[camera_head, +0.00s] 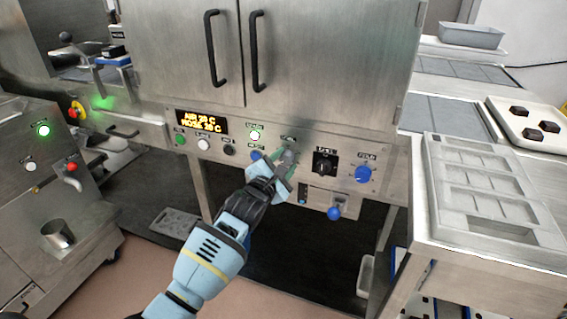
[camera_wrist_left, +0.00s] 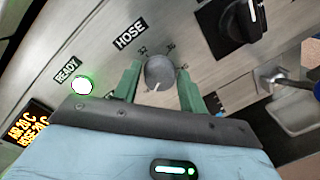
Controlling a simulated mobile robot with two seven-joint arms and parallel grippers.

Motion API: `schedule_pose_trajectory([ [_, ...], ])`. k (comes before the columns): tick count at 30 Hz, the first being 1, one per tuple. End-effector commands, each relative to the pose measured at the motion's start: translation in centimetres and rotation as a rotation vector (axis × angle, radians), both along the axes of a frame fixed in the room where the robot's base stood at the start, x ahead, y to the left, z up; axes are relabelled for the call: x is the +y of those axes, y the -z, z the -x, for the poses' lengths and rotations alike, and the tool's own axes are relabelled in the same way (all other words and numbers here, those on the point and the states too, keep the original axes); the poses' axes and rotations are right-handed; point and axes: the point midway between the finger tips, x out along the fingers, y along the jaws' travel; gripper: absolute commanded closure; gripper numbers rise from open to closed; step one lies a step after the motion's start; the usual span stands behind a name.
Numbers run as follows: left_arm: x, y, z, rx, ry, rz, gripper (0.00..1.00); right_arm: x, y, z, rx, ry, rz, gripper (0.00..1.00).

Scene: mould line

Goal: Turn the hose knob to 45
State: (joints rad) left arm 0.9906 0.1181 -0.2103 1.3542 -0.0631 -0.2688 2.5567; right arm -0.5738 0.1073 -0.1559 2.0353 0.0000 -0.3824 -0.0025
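The hose knob (camera_wrist_left: 158,73) is a small round grey knob under the HOSE label in the left wrist view. Small numbers stand around it; 32 and 36 show at its upper side. A pale pointer line on it points down in that view. My left gripper (camera_wrist_left: 160,77) has its two green fingers on either side of the knob, very close to it. I cannot tell whether they press on it. In the head view my left gripper (camera_head: 286,160) is at the panel and mostly hides the knob. My right gripper is not in view.
A lit display (camera_head: 202,122) reads about 20 C for air and hose. A black selector knob (camera_head: 325,163), a blue knob (camera_head: 362,174) and a blue-ended lever (camera_head: 334,213) lie to the right. A green-lit READY lamp (camera_wrist_left: 82,86) is left of the knob.

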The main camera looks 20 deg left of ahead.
Motion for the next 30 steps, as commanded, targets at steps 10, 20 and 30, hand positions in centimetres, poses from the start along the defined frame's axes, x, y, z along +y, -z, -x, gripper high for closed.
schedule_pose_trajectory([
  [10, 0.0, 0.0, 0.0, 0.001, 0.0, -0.003, 0.88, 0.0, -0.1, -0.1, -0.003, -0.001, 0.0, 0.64],
  [20, 0.0, -0.2, 0.0, -0.003, -0.001, -0.11, 0.88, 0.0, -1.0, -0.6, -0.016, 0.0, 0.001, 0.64],
  [30, -0.1, -0.4, 0.0, -0.015, -0.001, -0.4, 0.88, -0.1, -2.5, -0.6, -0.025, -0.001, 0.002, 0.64],
])
